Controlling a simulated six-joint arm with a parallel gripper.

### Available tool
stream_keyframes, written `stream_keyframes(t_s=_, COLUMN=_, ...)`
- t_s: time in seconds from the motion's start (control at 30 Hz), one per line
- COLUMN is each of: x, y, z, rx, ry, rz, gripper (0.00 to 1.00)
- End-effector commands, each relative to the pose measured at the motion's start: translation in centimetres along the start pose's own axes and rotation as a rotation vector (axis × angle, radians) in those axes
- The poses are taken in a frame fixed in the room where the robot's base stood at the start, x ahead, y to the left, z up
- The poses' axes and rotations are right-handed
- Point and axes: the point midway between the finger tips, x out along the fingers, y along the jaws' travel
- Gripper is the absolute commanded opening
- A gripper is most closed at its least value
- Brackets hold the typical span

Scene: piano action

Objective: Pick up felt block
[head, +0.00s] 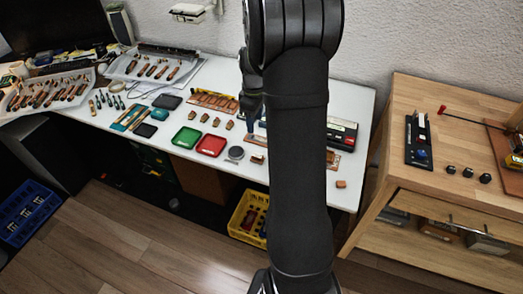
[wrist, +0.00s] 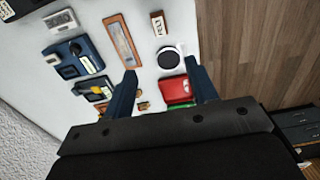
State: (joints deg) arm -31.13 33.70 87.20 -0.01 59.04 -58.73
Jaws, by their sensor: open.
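A small red-brown block with a white label (wrist: 158,23), its lettering seemingly reading FELT, lies on the white table near the top of the wrist view. A small brown block beside the grey disc in the head view (head: 257,158) appears to be the same one. My gripper (wrist: 160,65) is open and empty, its blue fingers apart above the table. The labelled block lies beyond the fingertips, not between them. In the head view my gripper (head: 250,118) hangs over the table, partly hidden by my arm.
A round grey disc (wrist: 168,57) and a red tray (wrist: 175,90) lie close to the fingers. A wooden-framed strip (wrist: 123,42) and blue devices (wrist: 75,57) lie to the left. Another small brown block (head: 341,184) sits near the table's front right. The floor begins past the table edge.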

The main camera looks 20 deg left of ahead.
Motion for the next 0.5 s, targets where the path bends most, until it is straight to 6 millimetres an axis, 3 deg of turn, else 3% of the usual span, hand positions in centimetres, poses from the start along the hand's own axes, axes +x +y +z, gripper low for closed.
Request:
stream_keyframes(t_s=0.17, x=1.6, y=0.0, z=-0.3, rx=0.000, ry=-0.002, rz=-0.003, gripper=0.53)
stream_keyframes(t_s=0.5, x=8.9, y=-0.1, z=-0.2, rx=0.000, ry=-0.003, rz=-0.006, gripper=0.53)
